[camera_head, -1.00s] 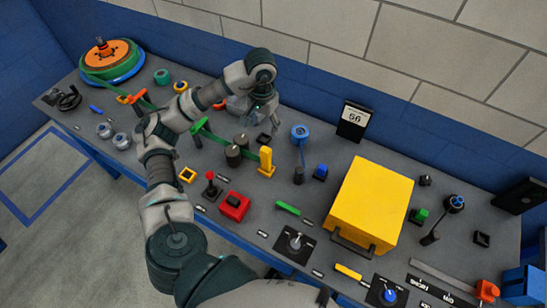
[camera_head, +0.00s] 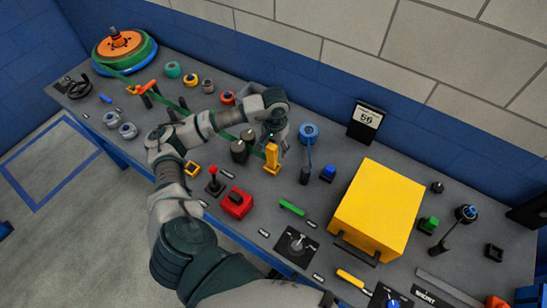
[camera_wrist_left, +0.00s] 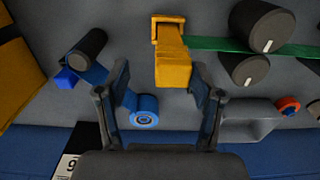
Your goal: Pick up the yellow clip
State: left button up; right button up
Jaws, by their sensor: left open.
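The yellow clip (camera_head: 271,159) stands upright on the grey panel in the head view, at the end of a green strap. In the left wrist view the yellow clip (camera_wrist_left: 173,67) has a square base and points up between my fingers. My left gripper (camera_wrist_left: 160,88) is open, with one finger on each side of the clip's near end. I see no clear contact. In the head view my left gripper (camera_head: 274,136) is over the clip and partly hides its top. My right gripper is not in view.
Two dark cylinders (camera_head: 239,150) stand just left of the clip. A blue roll (camera_head: 308,133) and a dark post (camera_head: 304,175) are to its right. A large yellow box (camera_head: 378,208) stands further right. A red block (camera_head: 236,203) lies in front.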

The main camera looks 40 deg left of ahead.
aim_at(271, 153)
pick_arm(q)
jog(key=f, duration=0.1)
jog(key=a+f, duration=0.1)
jog(key=f, duration=0.2)
jog(key=shift+a+f+p, duration=0.3)
jog(key=shift+f+p, duration=0.05)
jog(key=shift+f, duration=0.05)
jog(key=shift+a+f, duration=0.35)
jog(key=shift+d+r, duration=0.25)
jog(key=shift+d, duration=0.5)
grip_shut()
jog(key=shift+a, duration=0.25)
notch_tip(271, 153, up, 10)
jog(key=shift+b, duration=0.3)
